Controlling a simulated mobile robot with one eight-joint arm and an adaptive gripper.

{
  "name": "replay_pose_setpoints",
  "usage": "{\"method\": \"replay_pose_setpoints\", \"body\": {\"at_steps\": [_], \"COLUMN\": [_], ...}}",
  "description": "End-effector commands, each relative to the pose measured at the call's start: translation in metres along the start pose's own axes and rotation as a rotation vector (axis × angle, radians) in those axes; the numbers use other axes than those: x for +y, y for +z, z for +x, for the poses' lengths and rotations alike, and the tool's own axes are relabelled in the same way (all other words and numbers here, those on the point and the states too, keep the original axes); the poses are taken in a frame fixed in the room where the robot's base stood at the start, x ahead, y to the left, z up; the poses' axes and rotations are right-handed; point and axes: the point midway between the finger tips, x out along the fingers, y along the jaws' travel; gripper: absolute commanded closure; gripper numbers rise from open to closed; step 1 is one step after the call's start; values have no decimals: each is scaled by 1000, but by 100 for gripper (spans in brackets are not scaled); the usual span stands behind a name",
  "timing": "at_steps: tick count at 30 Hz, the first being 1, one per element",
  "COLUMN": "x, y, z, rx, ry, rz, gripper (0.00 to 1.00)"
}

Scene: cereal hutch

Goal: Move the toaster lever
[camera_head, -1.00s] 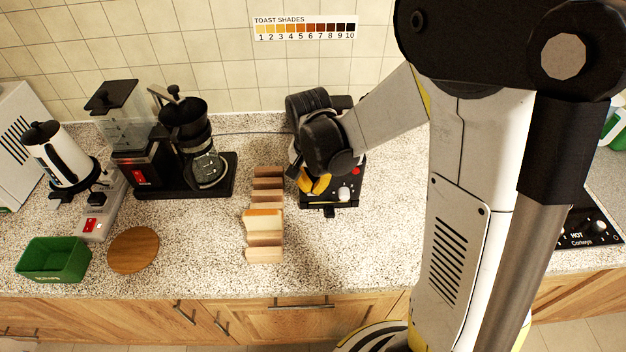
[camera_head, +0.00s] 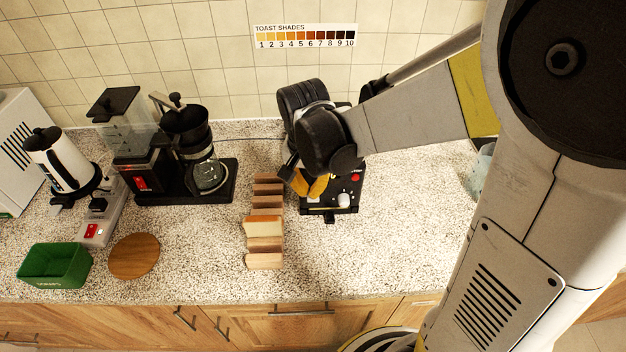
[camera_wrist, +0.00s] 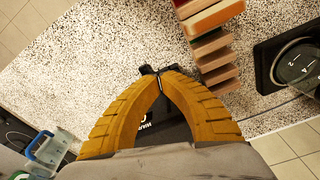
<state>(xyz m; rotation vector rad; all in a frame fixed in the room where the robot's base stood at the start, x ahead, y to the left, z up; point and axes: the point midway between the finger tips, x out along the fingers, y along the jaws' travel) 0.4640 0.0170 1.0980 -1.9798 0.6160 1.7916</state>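The black toaster (camera_head: 347,188) stands on the counter, partly hidden under my gripper and arm in the head view. It has a red button and a pale knob. Its small black lever (camera_head: 329,218) sticks out at the front edge. In the wrist view the lever (camera_wrist: 147,70) shows just beyond the fingertips, and part of the dark toaster (camera_wrist: 176,130) shows between the fingers. My gripper (camera_wrist: 161,74) has its yellow fingertips together, with nothing seen held. In the head view my gripper (camera_head: 309,190) is over the toaster, up and left of the lever. Whether it touches the toaster is unclear.
A wooden rack (camera_head: 266,190) with a bread slice (camera_head: 263,226) stands close left of the toaster. A coffee maker (camera_head: 185,150), a kettle (camera_head: 62,160), a green box (camera_head: 55,265) and a round board (camera_head: 134,256) are farther left. The counter in front of the toaster is clear.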

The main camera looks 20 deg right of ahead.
Motion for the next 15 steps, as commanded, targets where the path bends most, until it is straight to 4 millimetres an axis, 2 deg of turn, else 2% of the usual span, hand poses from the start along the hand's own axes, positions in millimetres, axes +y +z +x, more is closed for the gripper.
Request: {"method": "replay_pose_setpoints", "body": {"at_steps": [3,7,12,15], "x": [0,1,0,0], "y": [1,1,0,0], "z": [-28,-52,-73,-78], "rx": [0,0,0,0], "ry": [0,0,0,0], "rz": [0,0,0,0], "gripper": [100,100,100,100]}}
